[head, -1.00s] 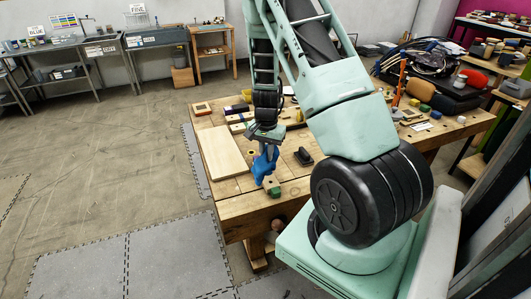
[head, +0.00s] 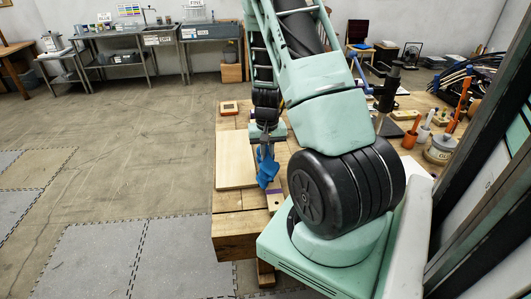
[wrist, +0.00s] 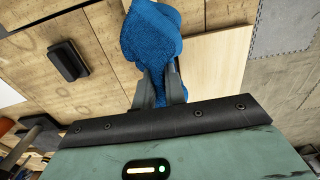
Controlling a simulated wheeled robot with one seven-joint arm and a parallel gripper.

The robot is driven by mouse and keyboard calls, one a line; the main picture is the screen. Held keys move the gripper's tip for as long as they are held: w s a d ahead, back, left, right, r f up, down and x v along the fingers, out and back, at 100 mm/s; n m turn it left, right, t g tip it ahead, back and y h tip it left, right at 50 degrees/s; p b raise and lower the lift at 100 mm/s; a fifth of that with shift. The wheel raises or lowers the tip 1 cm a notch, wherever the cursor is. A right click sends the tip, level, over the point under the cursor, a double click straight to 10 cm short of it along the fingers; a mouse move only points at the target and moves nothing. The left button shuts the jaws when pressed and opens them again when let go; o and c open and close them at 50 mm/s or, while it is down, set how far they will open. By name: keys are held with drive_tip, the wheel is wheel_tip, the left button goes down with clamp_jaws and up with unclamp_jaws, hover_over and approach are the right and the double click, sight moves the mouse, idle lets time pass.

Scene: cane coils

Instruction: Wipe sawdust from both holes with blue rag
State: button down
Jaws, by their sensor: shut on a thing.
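My gripper (head: 266,146) points down over the workbench (head: 235,224) and is shut on a bunched blue rag (head: 267,172). The rag hangs below the fingers, near the right edge of a pale flat board (head: 234,162). I cannot tell if the rag touches the bench. I cannot make out the two holes or any sawdust clearly; the rag and my arm cover part of the bench.
A black block (wrist: 67,62) lies on the bench beside the rag in the wrist view. An orange-framed square item (head: 229,108) sits at the bench's far left corner. Pots and tools crowd the right side. Floor left of the bench is open.

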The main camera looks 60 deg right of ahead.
drive_tip(key=b, duration=0.6)
hover_over(267, 181)
wheel_tip(267, 181, down, 7)
drive_tip(key=shift+w+d+f, duration=0.1)
drive_tip(key=shift+d+f, duration=0.05)
drive_tip(key=shift+p, duration=0.3)
drive_tip(key=c, duration=0.6)
unclamp_jaws()
drive_tip(key=shift+f+b, duration=0.9)
drive_tip(key=shift+r, duration=0.1)
clamp_jaws()
drive_tip(key=shift+r+p, duration=0.25)
drive_tip(key=shift+p, duration=0.1)
